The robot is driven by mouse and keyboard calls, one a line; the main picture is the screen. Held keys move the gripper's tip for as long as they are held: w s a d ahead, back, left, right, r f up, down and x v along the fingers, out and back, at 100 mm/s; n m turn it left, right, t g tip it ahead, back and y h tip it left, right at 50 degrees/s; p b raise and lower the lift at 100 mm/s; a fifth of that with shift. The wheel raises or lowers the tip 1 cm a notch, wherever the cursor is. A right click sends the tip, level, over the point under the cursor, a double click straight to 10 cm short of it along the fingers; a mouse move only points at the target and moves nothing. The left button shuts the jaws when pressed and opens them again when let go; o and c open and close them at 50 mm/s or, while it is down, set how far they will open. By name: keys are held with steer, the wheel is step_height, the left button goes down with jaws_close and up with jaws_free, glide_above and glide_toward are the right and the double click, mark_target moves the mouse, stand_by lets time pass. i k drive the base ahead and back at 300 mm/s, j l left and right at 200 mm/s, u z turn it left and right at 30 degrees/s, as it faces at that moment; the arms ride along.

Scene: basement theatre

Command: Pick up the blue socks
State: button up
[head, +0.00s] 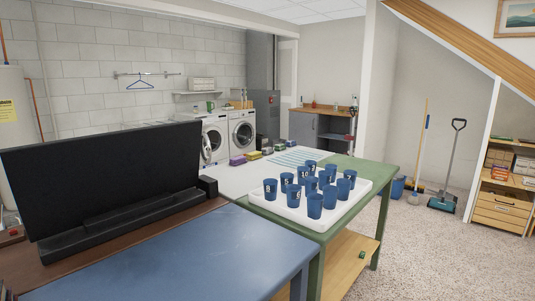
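I cannot make out any blue socks in the head view. A row of small folded-looking or block-shaped items lies on the far white tabletop, among them a purple one (237,160) and a yellow one (253,155). They are too small to tell what they are, and none is clearly blue. My gripper is not in view.
Several numbered blue cups (315,206) stand on a white tray (275,207) on the green table (384,171). A blue table (170,262) and a black screen (100,180) are near. Washing machines (242,130) stand behind. Carpet (430,250) at right is clear.

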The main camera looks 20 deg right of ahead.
mark_target(290, 143)
steer(key=i+l+z, duration=0.2)
steer(key=l+z, duration=0.2)
steer(key=i+l+z, duration=0.65)
steer(key=z, duration=0.15)
steer(key=i+l+z, duration=0.55)
steer(key=i+z, duration=0.15)
steer(key=i, duration=0.45)
steer(key=i+z, duration=0.3)
steer(key=i, duration=0.45)
steer(key=i+u, duration=0.15)
steer(key=i, duration=0.8)
steer(key=i+l+u, duration=0.1)
steer(key=i, duration=0.8)
steer(key=i+j+u, duration=0.15)
steer(key=i+u, duration=0.6)
steer(key=i, duration=0.2)
steer(key=i+l+u, duration=0.2)
steer(key=i+u, duration=0.2)
steer(key=i+l+u, duration=0.35)
steer(key=i, duration=0.2)
steer(key=i+j+u, duration=0.25)
steer(key=i+u, duration=0.15)
steer(key=i+j+u, duration=0.1)
steer(key=i+u, duration=0.65)
steer(key=i+l+u, duration=0.25)
steer(key=i+u, duration=0.15)
steer(key=i+j, duration=0.15)
steer(key=i, duration=0.6)
